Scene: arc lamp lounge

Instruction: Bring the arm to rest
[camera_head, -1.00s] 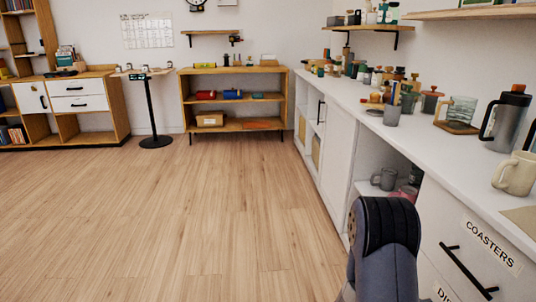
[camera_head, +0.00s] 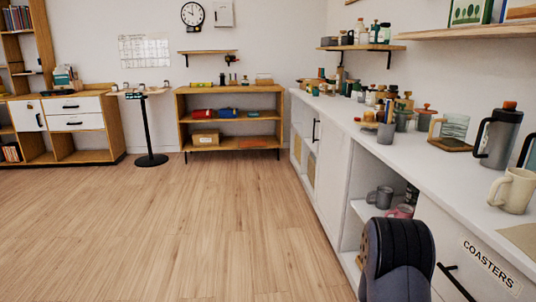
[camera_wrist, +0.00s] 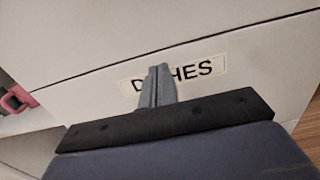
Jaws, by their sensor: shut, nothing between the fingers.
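My gripper (camera_wrist: 159,84) shows in the wrist view with its two grey fingers together and nothing between them. It points at a white drawer front with a label (camera_wrist: 205,70) that reads partly "D…HES"; the fingers cover the middle letters. I cannot tell whether the fingertips touch the front. In the head view a dark, rounded part of my arm stands at the bottom right, in front of the white counter unit (camera_head: 335,185); the gripper itself is hidden there.
A drawer labelled "COASTERS" (camera_head: 487,265) has a black handle. The counter top bears a cream mug (camera_head: 515,190), a dark tumbler (camera_head: 497,137) and several jars. An open niche holds a grey mug (camera_head: 380,197). The wooden floor (camera_head: 170,220) at left is clear.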

